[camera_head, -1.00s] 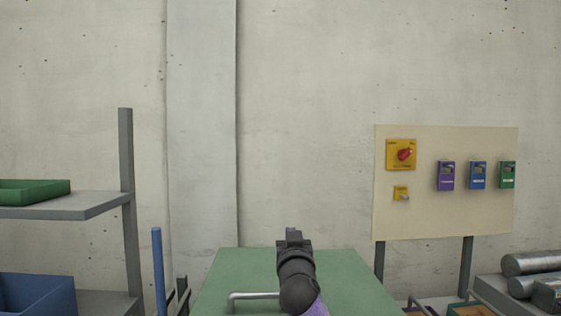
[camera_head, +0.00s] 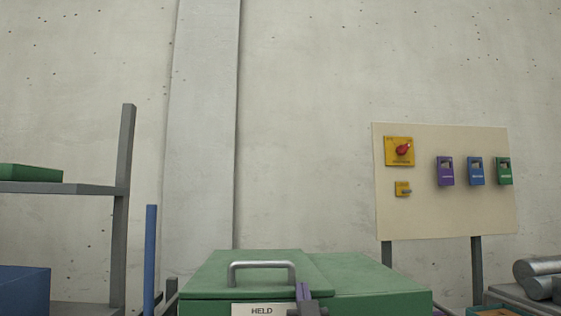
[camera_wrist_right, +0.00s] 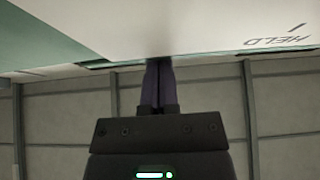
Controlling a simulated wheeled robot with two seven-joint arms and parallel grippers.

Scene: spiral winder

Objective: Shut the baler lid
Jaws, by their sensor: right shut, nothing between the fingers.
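The green baler lid (camera_head: 215,278) lies nearly flat on top of the green baler at the bottom centre of the head view. A grey bar handle (camera_head: 262,266) stands on the lid. A pale plate marked HELD (camera_head: 262,310) is on the front below the lid's edge; its text also shows upside down in the right wrist view (camera_wrist_right: 277,41). I cannot tell whether the lid is fully down. My right gripper (camera_head: 303,291) is shut and empty, its purple fingers at the lid's front edge, right of the handle. Contact is unclear. My left gripper is out of view.
A grey shelf (camera_head: 60,188) with a green bin (camera_head: 30,172) and a blue bin (camera_head: 24,290) stands left. A control board (camera_head: 445,215) with a red switch (camera_head: 404,149) stands right. Metal cylinders (camera_head: 540,272) lie at the far right.

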